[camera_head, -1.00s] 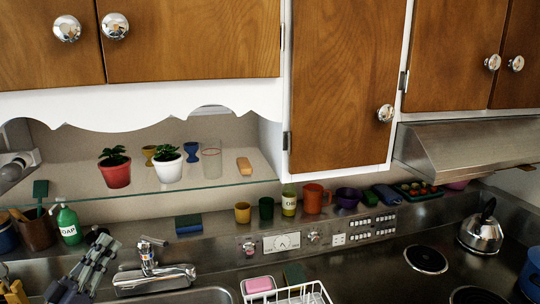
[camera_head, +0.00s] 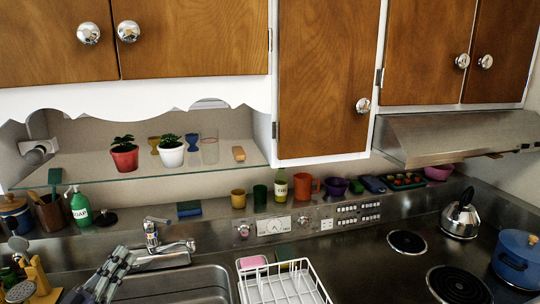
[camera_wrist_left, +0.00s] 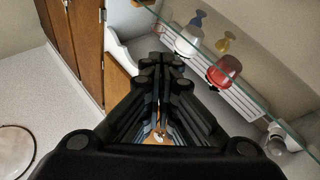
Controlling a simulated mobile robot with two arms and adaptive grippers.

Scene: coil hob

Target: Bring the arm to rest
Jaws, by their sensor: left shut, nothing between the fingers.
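My left gripper (camera_head: 118,262) is at the bottom left of the head view, in front of the sink's left side and below the tap. Its dark grey fingers are shut with nothing held. In the left wrist view its black fingers (camera_wrist_left: 161,66) are together, with the glass shelf and the red pot (camera_wrist_left: 223,70) beyond them to the right. My right gripper is not in either view.
The tap (camera_head: 155,240) and green soap bottle (camera_head: 80,206) stand near my left gripper. A glass shelf (camera_head: 80,178) with two potted plants hangs above. A white dish rack (camera_head: 285,288) stands right of the sink (camera_head: 190,284). A blue pot (camera_head: 518,262) is far right.

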